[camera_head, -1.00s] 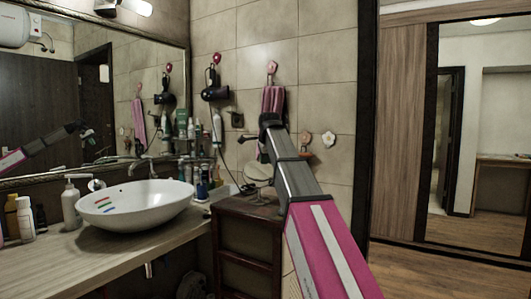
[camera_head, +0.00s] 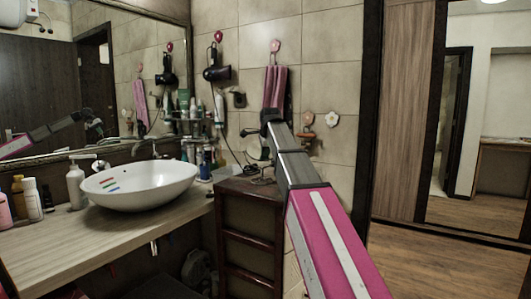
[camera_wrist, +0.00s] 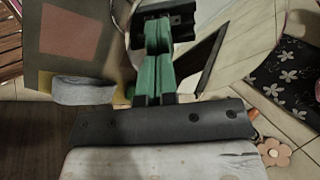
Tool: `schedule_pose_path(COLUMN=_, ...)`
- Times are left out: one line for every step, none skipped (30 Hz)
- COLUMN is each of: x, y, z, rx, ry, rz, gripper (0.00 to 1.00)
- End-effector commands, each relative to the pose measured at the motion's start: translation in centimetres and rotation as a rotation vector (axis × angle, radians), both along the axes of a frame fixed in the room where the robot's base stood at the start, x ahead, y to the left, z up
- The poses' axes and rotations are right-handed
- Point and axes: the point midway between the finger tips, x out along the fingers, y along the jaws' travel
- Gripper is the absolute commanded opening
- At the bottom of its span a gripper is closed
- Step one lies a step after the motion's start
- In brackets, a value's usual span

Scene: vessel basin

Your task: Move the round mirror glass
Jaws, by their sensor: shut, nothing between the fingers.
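The round mirror glass (camera_head: 254,150) stands above the dark wooden cabinet (camera_head: 247,187) in the head view. It is small and partly hidden behind my arm. My gripper (camera_head: 266,120) is at the far end of my magenta and grey arm, close to the mirror glass in the picture. Whether they touch cannot be told. In the wrist view the green fingers of my gripper (camera_wrist: 158,50) are together with nothing between them. A pale curved edge shows beside the fingers there, but I cannot tell whether it is the mirror.
A white basin (camera_head: 140,185) stands on the wooden counter (camera_head: 75,240) at left, with bottles beside it. A hair dryer (camera_head: 217,73) and a pink towel (camera_head: 275,87) hang on the tiled wall. Wooden floor (camera_head: 430,265) is clear at right.

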Motion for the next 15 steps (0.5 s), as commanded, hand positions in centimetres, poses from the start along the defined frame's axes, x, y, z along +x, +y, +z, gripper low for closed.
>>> schedule_pose_path(x=-0.07, y=-0.01, z=-0.07, rx=0.001, ry=-0.006, rz=0.0, gripper=0.0)
schedule_pose_path(x=-0.1, y=-0.01, z=-0.11, rx=0.002, ry=-0.011, rz=0.0, gripper=0.0)
schedule_pose_path(x=-0.14, y=-0.02, z=-0.18, rx=0.003, ry=-0.02, rz=0.0, gripper=0.0)
schedule_pose_path(x=-0.19, y=-0.03, z=-0.24, rx=0.004, ry=-0.028, rz=0.0, gripper=0.0)
schedule_pose_path(x=-0.19, y=-0.03, z=-0.28, rx=0.005, ry=-0.035, rz=0.0, gripper=0.0)
schedule_pose_path(x=-0.16, y=-0.02, z=-0.31, rx=0.006, ry=-0.045, rz=0.0, gripper=0.0)
schedule_pose_path(x=-0.14, y=-0.02, z=-0.31, rx=0.007, ry=-0.048, rz=0.0, gripper=0.0)
schedule_pose_path(x=-0.12, y=-0.02, z=-0.33, rx=0.007, ry=-0.05, rz=0.0, gripper=0.0)
schedule_pose_path(x=-0.12, y=-0.02, z=-0.36, rx=0.008, ry=-0.055, rz=0.0, gripper=0.0)
schedule_pose_path(x=-0.12, y=-0.02, z=-0.38, rx=0.009, ry=-0.059, rz=0.0, gripper=0.0)
schedule_pose_path(x=-0.13, y=-0.02, z=-0.41, rx=0.009, ry=-0.064, rz=0.0, gripper=0.0)
schedule_pose_path(x=-0.15, y=-0.02, z=-0.46, rx=0.01, ry=-0.072, rz=0.0, gripper=0.0)
schedule_pose_path(x=-0.16, y=-0.02, z=-0.51, rx=0.011, ry=-0.079, rz=0.0, gripper=0.0)
schedule_pose_path(x=-0.2, y=-0.03, z=-0.58, rx=0.012, ry=-0.086, rz=0.0, gripper=0.0)
schedule_pose_path(x=-0.22, y=-0.03, z=-0.66, rx=0.014, ry=-0.099, rz=0.0, gripper=0.0)
